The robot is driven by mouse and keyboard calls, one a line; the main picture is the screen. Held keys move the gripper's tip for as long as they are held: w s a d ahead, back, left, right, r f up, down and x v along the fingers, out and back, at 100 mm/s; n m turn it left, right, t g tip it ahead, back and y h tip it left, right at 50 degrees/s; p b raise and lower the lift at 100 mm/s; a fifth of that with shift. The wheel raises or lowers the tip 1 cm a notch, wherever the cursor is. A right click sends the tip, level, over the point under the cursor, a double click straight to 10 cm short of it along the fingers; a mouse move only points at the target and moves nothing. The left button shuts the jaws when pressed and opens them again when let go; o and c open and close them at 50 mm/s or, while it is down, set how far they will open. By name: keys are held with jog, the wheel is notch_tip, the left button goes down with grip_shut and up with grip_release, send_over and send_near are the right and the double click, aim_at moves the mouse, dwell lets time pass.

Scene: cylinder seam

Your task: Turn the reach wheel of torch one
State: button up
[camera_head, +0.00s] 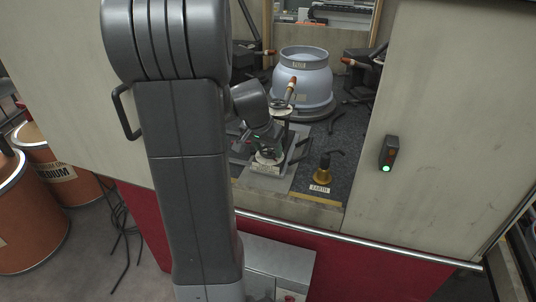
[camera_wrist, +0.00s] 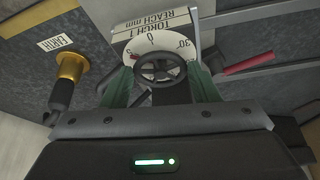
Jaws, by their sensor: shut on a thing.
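Above the dial a plate (camera_wrist: 155,32) reads TORCH 1 REACH mm. My gripper (camera_wrist: 160,78) is shut on the wheel, with a green finger at either side of it. In the head view my gripper (camera_head: 262,143) reaches down over the torch stand, and the wheel itself is hard to make out there.
A pale blue-grey cylinder (camera_head: 304,78) stands on a round base behind the stand. A brass earth post (camera_head: 322,171) with a black lower end is right of the stand; it also shows in the wrist view (camera_wrist: 70,68). A beige panel (camera_head: 450,120) with a green-lit box bounds the opening on the right.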

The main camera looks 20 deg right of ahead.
jog(key=shift+m, duration=0.3)
dwell(0.4)
jog(key=o, duration=1)
jog(key=v, duration=1.3)
jog(key=shift+a+r, duration=0.2)
jog(key=shift+r, duration=0.2)
jog(key=x, duration=1.3)
jog(key=shift+d+f, duration=0.15)
jog(key=shift+f, duration=0.25)
